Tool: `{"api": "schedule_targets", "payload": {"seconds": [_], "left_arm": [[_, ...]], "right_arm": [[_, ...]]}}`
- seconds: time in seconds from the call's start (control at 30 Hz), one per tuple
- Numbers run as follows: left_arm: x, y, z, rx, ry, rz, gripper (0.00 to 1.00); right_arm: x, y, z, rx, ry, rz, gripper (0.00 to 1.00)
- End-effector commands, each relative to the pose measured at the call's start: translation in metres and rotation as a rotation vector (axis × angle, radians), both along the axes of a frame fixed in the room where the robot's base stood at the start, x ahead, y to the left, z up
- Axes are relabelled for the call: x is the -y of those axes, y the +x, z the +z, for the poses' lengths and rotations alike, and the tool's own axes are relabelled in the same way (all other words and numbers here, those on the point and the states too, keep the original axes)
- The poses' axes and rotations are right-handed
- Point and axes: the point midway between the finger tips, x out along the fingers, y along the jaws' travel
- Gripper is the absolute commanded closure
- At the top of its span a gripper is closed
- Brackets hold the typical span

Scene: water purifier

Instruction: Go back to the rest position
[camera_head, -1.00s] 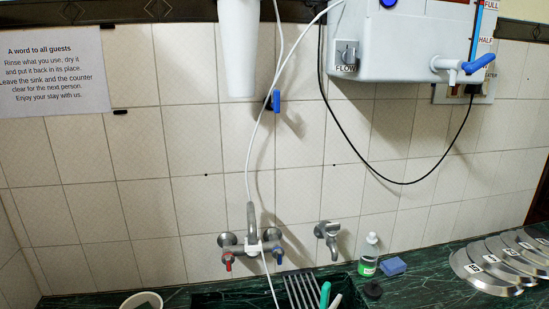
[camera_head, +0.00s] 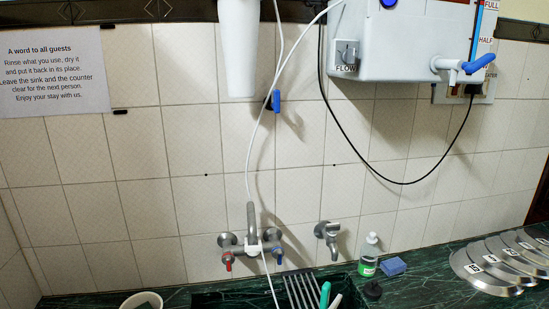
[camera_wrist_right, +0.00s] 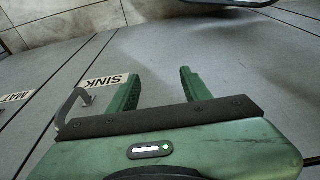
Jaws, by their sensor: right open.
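My right gripper (camera_wrist_right: 160,90) shows in the right wrist view. Its two green fingers are apart with nothing between them. Behind it is a grey panelled front with a "SINK" label (camera_wrist_right: 106,81), a "MAT" label (camera_wrist_right: 15,98) and a grey hook-like handle (camera_wrist_right: 76,103) close to the gripper's left side. I cannot tell whether the gripper touches the handle. Neither gripper shows in the head view. The white purifier (camera_head: 395,40) with its blue-levered tap (camera_head: 478,64) hangs on the tiled wall.
A dark green counter (camera_head: 425,262) runs below the wall. The mixer tap (camera_head: 250,242), a second tap (camera_head: 327,236), a soap bottle (camera_head: 369,252), a blue sponge (camera_head: 393,266), a white cup (camera_head: 141,299) and several metal lids (camera_head: 480,272) are there. The sink (camera_head: 235,298) is partly cut off.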

Motion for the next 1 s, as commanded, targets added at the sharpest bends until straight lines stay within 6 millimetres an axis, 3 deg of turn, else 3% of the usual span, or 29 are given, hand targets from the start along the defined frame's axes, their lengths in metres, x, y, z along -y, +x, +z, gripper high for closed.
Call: {"api": "schedule_targets", "payload": {"seconds": [0.03, 0.2, 0.5, 0.73, 1.0], "left_arm": [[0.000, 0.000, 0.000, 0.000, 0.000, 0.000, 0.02], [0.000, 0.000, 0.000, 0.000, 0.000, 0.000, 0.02], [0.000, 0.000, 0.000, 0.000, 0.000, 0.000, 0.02], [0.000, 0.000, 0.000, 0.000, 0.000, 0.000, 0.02], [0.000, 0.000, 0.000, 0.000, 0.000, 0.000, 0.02]], "right_arm": [[0.001, -0.010, -0.021, -0.016, -0.002, 0.002, 0.52], [0.006, -0.044, -0.080, -0.045, -0.006, 0.009, 0.52], [0.021, -0.124, -0.156, -0.095, -0.013, 0.020, 0.52], [0.030, -0.169, -0.179, -0.116, -0.018, 0.026, 0.52], [0.030, -0.171, -0.179, -0.116, -0.018, 0.027, 0.52]]}}
